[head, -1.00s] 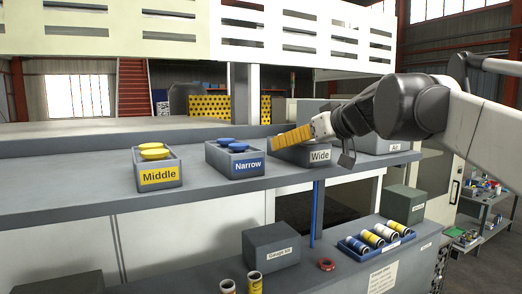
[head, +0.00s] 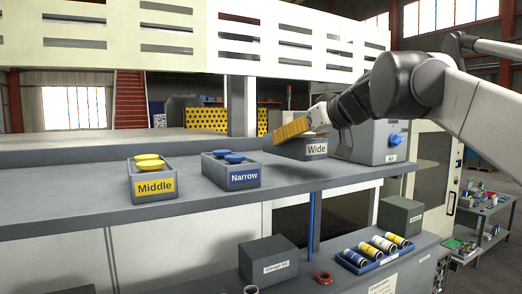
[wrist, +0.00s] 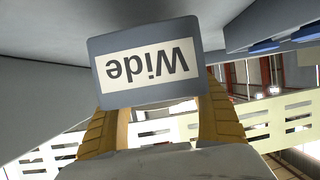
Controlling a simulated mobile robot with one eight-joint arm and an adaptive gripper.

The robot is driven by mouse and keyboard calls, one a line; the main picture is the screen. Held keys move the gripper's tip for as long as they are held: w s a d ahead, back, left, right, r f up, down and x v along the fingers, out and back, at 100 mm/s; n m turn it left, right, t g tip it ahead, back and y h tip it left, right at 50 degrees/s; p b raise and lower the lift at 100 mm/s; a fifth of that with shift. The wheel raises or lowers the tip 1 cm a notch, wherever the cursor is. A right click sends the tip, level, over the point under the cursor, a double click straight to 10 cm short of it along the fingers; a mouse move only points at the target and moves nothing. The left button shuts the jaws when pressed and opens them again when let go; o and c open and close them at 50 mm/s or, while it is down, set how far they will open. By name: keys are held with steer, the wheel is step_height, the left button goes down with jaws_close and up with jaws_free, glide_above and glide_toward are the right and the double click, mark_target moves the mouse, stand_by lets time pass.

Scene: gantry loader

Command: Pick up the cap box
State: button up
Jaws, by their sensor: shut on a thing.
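A grey box with a white label reading "Wide" (head: 317,150) is at the right part of the long grey counter. My gripper (head: 291,131), with yellow fingers, is shut on this box from above. The wrist view shows the Wide box (wrist: 150,68) between the two fingers, its label upside down. The box appears raised a little off the counter, with a dark shadow below it. The grey Middle box (head: 156,198) and the grey Narrow box (head: 232,188) stand to its left, holding yellow and blue caps. The inside of the Wide box is hidden.
A grey unit labelled "Air" (head: 362,146) with a blue knob stands just right of the Wide box. On the lower shelf are a dark box (head: 268,268), a red ring (head: 325,278) and a blue tray (head: 358,266) of cylinders. The counter in front is clear.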

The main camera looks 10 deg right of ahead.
steer(key=s+d+r, duration=0.1)
steer(key=d+r, duration=0.2)
steer(key=d, duration=0.2)
steer(key=s+d+r+b, duration=0.1)
steer(key=s+d+r, duration=0.1)
steer(key=d+r, duration=0.2)
steer(key=shift+d, duration=1.15)
